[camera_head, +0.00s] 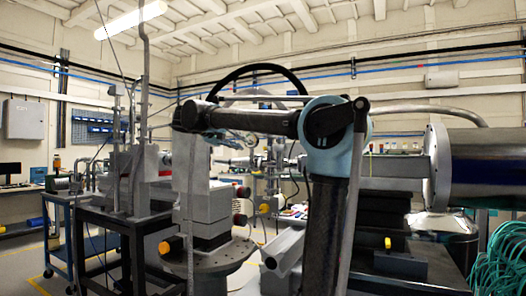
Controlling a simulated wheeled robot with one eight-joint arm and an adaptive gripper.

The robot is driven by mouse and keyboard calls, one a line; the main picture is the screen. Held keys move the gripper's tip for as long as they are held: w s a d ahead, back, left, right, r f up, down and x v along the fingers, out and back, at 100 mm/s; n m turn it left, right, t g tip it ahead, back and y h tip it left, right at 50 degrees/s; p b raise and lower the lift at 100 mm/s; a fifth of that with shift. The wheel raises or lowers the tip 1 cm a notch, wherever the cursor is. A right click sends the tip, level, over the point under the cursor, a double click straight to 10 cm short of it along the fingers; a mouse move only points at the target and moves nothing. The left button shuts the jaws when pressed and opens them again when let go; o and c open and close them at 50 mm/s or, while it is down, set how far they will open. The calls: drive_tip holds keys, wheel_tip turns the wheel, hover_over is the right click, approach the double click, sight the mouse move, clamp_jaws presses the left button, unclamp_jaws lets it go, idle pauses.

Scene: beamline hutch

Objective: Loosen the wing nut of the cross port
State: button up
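I cannot make out the wing nut in the head view. A cluster of small metal fittings (262,161) shows in the middle, behind my arm; I cannot tell whether the cross port is among them. My arm rises from the bottom middle, bends at a pale blue joint and runs left as a dark link. The end of this link is in front of a grey column of equipment. I cannot make out my gripper's fingers there, nor whether they touch or hold anything.
A grey stacked stage (211,215) stands on a round plate left of my arm. Further left are a black frame table (125,222) and a blue cart (58,235). A large flanged cylinder (475,168) and green cables (499,260) fill the right. Some floor shows at lower left.

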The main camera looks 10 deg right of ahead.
sight(268, 148)
drive_tip(key=w+r+x, duration=0.2)
drive_tip(key=x, duration=1.4)
drive_tip(key=shift+a+t, duration=0.3)
drive_tip(key=shift+a, duration=0.05)
drive_tip(key=shift+r, duration=0.1)
clamp_jaws()
